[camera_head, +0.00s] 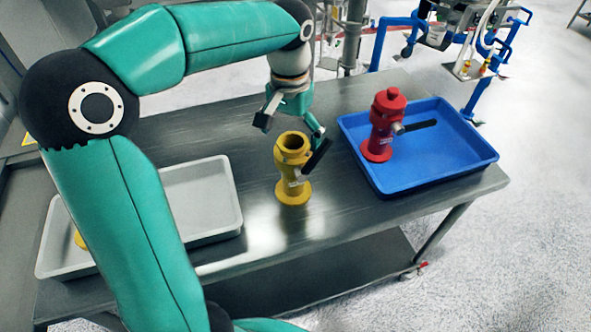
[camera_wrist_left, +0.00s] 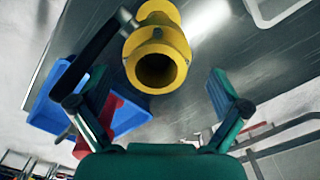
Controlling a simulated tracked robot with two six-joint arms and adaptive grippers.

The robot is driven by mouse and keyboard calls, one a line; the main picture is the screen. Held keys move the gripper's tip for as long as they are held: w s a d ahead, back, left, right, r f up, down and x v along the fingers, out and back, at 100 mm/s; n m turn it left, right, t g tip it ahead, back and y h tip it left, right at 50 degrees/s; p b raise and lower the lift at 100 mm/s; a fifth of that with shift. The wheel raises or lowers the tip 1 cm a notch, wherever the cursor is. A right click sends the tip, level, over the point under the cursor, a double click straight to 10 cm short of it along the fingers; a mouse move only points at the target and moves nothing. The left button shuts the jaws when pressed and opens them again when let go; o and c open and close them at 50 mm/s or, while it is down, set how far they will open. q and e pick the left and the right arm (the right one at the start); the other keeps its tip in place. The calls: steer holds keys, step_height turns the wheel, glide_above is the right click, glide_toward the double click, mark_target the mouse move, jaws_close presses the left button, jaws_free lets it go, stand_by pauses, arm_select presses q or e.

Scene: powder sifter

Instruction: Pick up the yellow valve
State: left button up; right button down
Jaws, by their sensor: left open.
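The yellow valve (camera_head: 291,172) stands upright on the metal table (camera_head: 340,215), with a black handle sticking out on its right. My left gripper (camera_head: 292,128) is open just behind and above the valve's top in the head view. In the left wrist view, the valve (camera_wrist_left: 158,45) shows its round open mouth ahead of the two spread fingers of my left gripper (camera_wrist_left: 158,100). The valve is not held, and the black handle runs near the left finger. Contact between handle and finger cannot be told. My right gripper is not in view.
A blue tray (camera_head: 430,183) at the right holds a red valve (camera_head: 381,130) with a black handle. A grey tray (camera_head: 228,200) lies at the left, partly hidden by my arm, with a yellow thing (camera_head: 79,240) in it. The table's front middle is clear.

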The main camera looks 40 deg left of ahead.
mark_target(294, 170)
arm_select(q)
step_height(294, 170, down, 5)
steer(key=shift+w+d+r, duration=0.1)
steer(key=c, duration=1.4)
steer(key=shift+c, duration=1.3)
steer(key=shift+r, duration=0.15)
